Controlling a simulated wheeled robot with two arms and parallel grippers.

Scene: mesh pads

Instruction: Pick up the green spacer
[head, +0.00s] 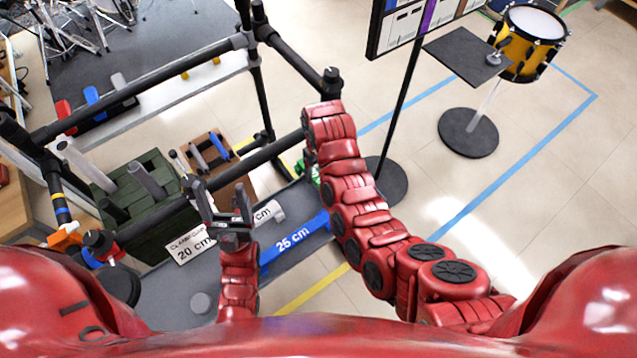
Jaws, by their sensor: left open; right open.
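A small green thing (315,173) shows at the left edge of my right arm, beyond the blue 25 cm label; it may be the green spacer, and the arm hides most of it. My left gripper (218,190) is open and empty, fingers pointing away from me, above the grey surface and left of the green thing. My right arm reaches up from the lower right past the green thing. I cannot make out its gripper, which seems hidden behind the arm links.
Black rails on posts (150,85) cross the left and middle. A dark green crate (150,205) with grey tubes and a brown box (208,160) stand left. A blue 25 cm label (290,244) lies on the grey surface. A board stand (388,182) and yellow drum (530,50) stand right.

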